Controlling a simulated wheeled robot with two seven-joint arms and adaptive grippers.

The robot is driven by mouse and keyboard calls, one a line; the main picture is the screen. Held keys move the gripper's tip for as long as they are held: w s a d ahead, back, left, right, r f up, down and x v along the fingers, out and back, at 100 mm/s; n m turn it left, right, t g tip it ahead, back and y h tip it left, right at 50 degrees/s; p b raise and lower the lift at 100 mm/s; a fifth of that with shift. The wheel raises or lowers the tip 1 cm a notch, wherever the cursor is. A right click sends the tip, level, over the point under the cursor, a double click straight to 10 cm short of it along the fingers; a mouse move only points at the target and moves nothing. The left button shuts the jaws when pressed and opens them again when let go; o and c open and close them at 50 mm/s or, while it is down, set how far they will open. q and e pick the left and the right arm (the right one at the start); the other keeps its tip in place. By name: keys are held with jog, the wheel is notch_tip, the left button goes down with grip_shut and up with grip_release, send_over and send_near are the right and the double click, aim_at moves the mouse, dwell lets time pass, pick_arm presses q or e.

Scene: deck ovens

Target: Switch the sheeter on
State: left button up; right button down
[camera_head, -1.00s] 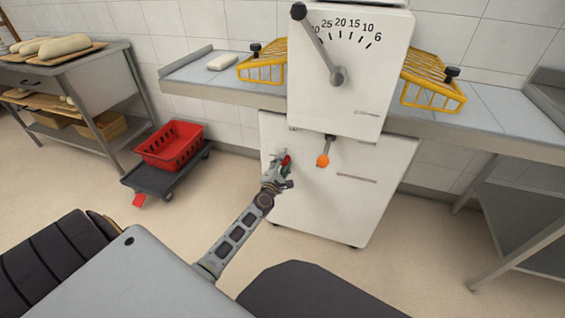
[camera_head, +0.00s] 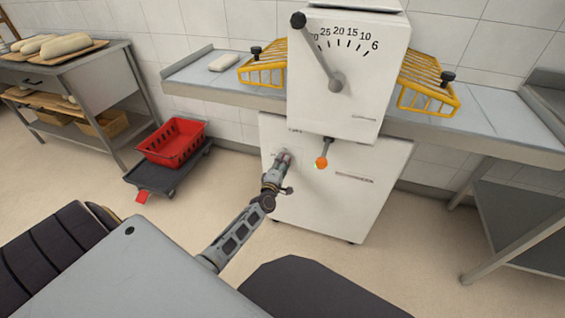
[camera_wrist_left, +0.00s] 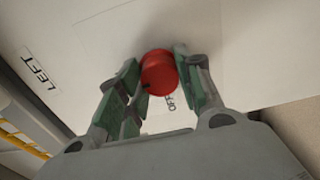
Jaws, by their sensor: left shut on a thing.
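The sheeter (camera_head: 345,205) is a white machine with a dial scale, a long black-knobbed lever (camera_head: 318,52) and a short lever with an orange knob (camera_head: 321,163). My left gripper (camera_head: 283,158) reaches the left part of its lower front panel. In the left wrist view a round red knob (camera_wrist_left: 158,73) sits on the white panel, with the lettering "OFF" beside it and "LEFT" farther off. The left gripper (camera_wrist_left: 160,80) has its green-padded fingers shut on the red knob, one on each side. In the head view the gripper hides the knob. My right gripper is not seen.
Yellow wire guards (camera_head: 428,84) flank the sheeter above its grey side tables (camera_head: 490,112). A red basket (camera_head: 173,142) sits on a dark low cart (camera_head: 160,176) at the left. A bench with loaves (camera_head: 70,44) stands far left. Floor in front is open.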

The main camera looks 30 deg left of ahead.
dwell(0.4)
pick_arm(q)
jog(key=o, duration=1.1)
jog(key=shift+c, duration=0.2)
jog(key=shift+s, duration=0.1)
jog(key=v, duration=1.1)
jog(key=shift+s+d, duration=0.25)
jog(key=shift+s, duration=0.1)
jog(key=shift+m, duration=0.4)
